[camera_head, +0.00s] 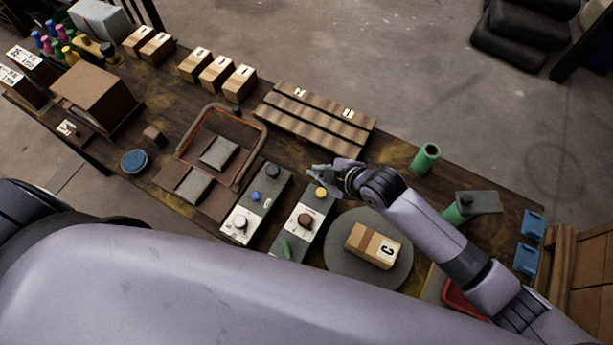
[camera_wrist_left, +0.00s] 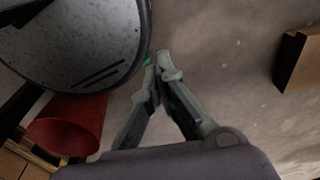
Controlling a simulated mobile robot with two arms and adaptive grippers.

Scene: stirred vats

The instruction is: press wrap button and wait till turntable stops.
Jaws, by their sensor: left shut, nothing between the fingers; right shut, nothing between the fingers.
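The round grey turntable (camera_head: 340,262) lies at the table's near edge, with a taped carton marked C (camera_head: 372,246) on it. Left of it stands a control box (camera_head: 303,222) with a yellow button (camera_head: 321,192), a dark round knob and a green part. A second control box (camera_head: 257,203) has a blue button (camera_head: 255,196). I cannot tell which button is for wrapping. My right gripper (camera_head: 316,171) is shut and empty, its tips close to the yellow button; contact cannot be told. My left gripper (camera_wrist_left: 157,66) is shut and empty, over the floor in the left wrist view.
A sealer frame with grey pads (camera_head: 218,152), slatted boards (camera_head: 316,118) and several small cartons (camera_head: 217,73) occupy the table. A green roll (camera_head: 425,157) and a green post with a dark top (camera_head: 478,203) stand right. A red cone-shaped object (camera_wrist_left: 68,126) is near my left gripper.

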